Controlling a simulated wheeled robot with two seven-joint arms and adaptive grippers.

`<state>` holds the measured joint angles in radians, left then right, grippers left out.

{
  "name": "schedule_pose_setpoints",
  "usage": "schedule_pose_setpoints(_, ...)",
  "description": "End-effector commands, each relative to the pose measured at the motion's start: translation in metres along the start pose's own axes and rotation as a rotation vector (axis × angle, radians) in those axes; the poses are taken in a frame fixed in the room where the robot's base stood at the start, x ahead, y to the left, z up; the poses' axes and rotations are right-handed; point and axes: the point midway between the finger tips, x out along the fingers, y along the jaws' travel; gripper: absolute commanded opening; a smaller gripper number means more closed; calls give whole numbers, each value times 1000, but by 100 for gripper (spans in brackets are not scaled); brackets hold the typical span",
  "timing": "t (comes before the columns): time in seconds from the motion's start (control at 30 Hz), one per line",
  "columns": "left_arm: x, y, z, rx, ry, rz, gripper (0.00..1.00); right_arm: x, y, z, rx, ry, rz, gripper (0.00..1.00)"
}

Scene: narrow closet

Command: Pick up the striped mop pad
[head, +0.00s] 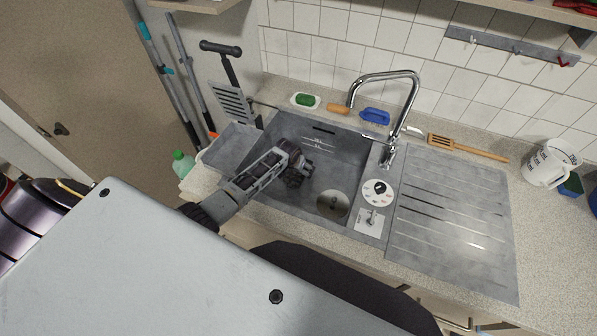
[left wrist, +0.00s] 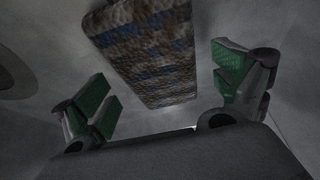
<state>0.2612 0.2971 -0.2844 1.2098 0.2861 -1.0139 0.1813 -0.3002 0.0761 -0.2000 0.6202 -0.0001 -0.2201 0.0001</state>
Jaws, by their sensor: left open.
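The striped mop pad (left wrist: 150,45) shows in the left wrist view as a fuzzy block with brown, grey and blue bands. It lies in the grey sink basin (head: 350,150). My left gripper (head: 300,168) reaches down into the basin from the left in the head view. In the left wrist view its green-padded fingers (left wrist: 165,90) are open, one on each side of the pad's near end, with gaps between. I cannot make out the pad in the head view, where the gripper seems to cover it. My right gripper is not in view.
The chrome faucet (head: 415,105) arches over the basin's right side. A green sponge (head: 306,100), a blue brush (head: 374,116) and a wooden spatula (head: 468,148) lie along the back. The drainboard (head: 455,220) is clear.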

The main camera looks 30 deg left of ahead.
Motion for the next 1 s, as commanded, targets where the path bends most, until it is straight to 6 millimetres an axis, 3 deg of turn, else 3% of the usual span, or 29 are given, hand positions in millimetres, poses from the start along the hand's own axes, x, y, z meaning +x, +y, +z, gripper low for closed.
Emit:
schedule_pose_setpoints(0.23, 0, 0, 0, 0, 0, 0, 94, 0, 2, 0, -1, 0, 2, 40)
schedule_pose_setpoints(0.63, 0, 0, 0, 0, 0, 0, 43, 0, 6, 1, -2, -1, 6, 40)
schedule_pose_setpoints(1.0, -3, 0, -2, 0, 2, 1, 43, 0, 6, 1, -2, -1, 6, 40)
